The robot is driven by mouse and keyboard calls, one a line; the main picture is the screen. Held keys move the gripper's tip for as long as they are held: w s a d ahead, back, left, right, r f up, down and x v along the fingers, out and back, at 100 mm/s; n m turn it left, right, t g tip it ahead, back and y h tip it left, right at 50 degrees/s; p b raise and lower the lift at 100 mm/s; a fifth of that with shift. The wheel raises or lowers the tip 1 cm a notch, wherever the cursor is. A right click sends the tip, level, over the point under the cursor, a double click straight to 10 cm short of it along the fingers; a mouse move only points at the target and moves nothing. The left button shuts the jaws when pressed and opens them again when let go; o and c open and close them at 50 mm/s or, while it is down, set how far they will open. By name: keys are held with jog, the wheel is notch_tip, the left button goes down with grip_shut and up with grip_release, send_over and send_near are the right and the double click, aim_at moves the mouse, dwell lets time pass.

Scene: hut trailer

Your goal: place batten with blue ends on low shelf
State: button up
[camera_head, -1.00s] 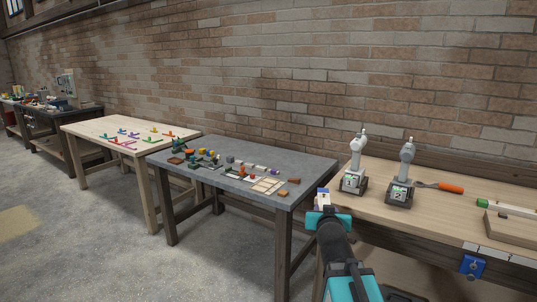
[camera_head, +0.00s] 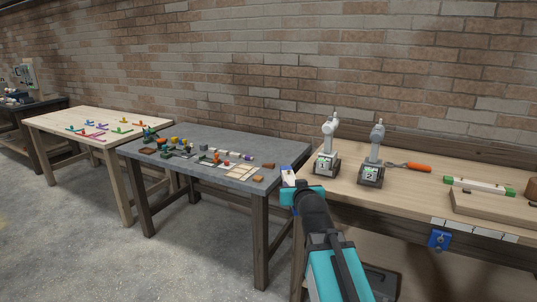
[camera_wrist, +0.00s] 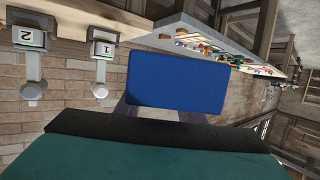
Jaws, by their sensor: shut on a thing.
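My gripper (camera_head: 290,186) is shut on the batten with blue ends (camera_head: 287,174). It holds the batten in the air by the left end of the right workbench. In the head view only a small white part and a blue end of the batten show past the jaws. In the wrist view the batten's blue end (camera_wrist: 178,82) faces the camera and hides most of its length. The low shelf cannot be made out for certain; the space under the right workbench is partly hidden behind my arm.
The right workbench (camera_head: 405,201) carries two grey numbered devices (camera_head: 327,150) (camera_head: 372,160), an orange-handled tool (camera_head: 416,167), a green-ended batten (camera_head: 478,186) and a wooden block (camera_head: 490,205). A blue clamp (camera_head: 438,240) hangs on its front. A grey table (camera_head: 190,137) with small parts stands left. Floor in front is clear.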

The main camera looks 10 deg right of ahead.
jog(key=d, duration=0.7)
jog(key=shift+a, duration=0.1)
